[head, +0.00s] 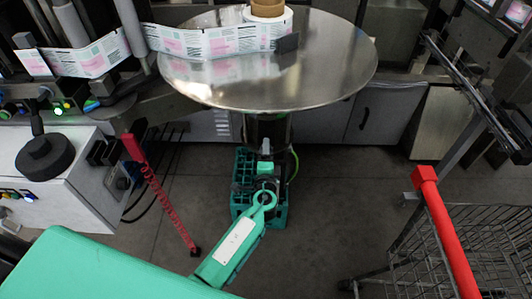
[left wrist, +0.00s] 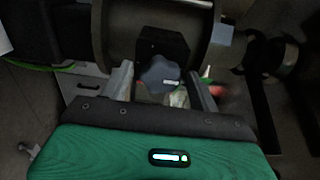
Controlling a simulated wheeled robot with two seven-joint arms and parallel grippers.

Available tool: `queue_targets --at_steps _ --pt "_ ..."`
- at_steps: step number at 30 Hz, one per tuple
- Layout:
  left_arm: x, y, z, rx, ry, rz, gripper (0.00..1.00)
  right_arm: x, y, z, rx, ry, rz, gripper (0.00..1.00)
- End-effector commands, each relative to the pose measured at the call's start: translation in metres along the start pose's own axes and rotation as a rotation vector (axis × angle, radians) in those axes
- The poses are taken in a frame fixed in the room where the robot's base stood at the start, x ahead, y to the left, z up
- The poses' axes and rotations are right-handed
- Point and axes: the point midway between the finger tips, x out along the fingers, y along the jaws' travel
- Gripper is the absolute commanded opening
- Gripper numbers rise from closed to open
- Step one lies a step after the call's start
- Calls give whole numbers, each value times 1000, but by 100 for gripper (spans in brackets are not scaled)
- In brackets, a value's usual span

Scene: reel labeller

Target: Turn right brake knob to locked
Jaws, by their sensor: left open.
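In the left wrist view, the grey lobed brake knob (left wrist: 158,73) sits on a black block (left wrist: 163,45), with a short white mark on its lower right pointing right. My left gripper (left wrist: 161,86) is open, with one finger on each side of the knob. Gaps show beside the knob, and I cannot tell any contact. In the head view my left gripper (head: 265,150) is by the column under the round steel table (head: 310,85). My right gripper is not in view.
A printed label web (head: 215,42) and a reel (head: 267,10) are on the steel table. A green crate (head: 243,175) stands on the floor below. A wire cart (head: 485,245) with a red handle (head: 447,232) stands at right. A white machine cabinet (head: 75,185) is at left.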

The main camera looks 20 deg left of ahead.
Motion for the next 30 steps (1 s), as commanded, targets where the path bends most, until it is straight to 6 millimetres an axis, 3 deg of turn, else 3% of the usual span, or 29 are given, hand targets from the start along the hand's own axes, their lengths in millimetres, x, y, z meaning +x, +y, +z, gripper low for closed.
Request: queue_targets --at_steps 4,10,20,30 --pt "0 0 0 0 0 0 58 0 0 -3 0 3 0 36" --pt "0 0 0 0 0 0 18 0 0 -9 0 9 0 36" --pt "0 0 0 36 -1 0 17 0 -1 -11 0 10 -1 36" --pt "0 0 0 253 1 1 18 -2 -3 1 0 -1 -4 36"
